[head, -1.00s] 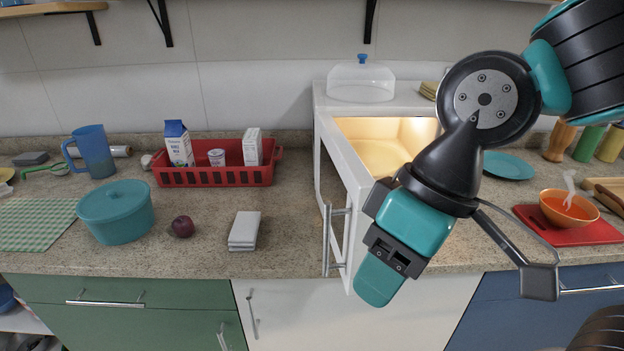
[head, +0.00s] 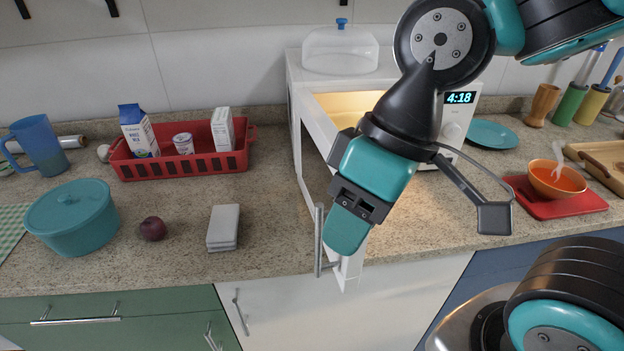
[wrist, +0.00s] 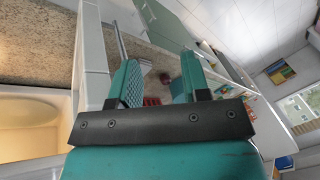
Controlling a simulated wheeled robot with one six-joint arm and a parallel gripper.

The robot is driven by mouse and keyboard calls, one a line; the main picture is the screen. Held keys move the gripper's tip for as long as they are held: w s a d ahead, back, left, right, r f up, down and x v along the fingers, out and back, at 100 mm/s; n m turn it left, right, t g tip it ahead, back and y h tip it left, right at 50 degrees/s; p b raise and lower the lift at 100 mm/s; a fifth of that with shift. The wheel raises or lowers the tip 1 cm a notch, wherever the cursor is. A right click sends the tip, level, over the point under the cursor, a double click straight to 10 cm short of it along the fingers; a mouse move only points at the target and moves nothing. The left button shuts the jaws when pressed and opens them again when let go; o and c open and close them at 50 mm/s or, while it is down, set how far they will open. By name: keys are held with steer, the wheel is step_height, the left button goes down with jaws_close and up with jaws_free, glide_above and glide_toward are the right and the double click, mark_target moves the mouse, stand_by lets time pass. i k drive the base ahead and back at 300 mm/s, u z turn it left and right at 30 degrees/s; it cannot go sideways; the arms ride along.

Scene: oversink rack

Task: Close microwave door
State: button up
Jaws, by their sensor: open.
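The white microwave (head: 291,68) stands on the counter, its lit inside showing. Its door (head: 313,128) is open, sticking out toward me from the left side. The door's metal bar handle (head: 319,240) is on its outer, left face near the free end; it also shows in the wrist view (wrist: 119,38). My gripper (head: 350,225) is open and empty, pointing down by the door's free end, overlapping it in the head view. In the wrist view my gripper's fingers (wrist: 160,82) are apart, the left one close to the white door edge (wrist: 94,55). I cannot tell whether they touch.
A clear cover (head: 340,50) sits on the microwave. To the left are a red basket (head: 185,164), a teal pot (head: 72,217), a plum (head: 153,229) and a folded grey cloth (head: 223,228). A red board with an orange bowl (head: 557,178) is at right.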

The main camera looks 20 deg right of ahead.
mark_target(316, 134)
steer(key=k, duration=0.95)
steer(key=u, duration=0.65)
steer(key=i, duration=0.35)
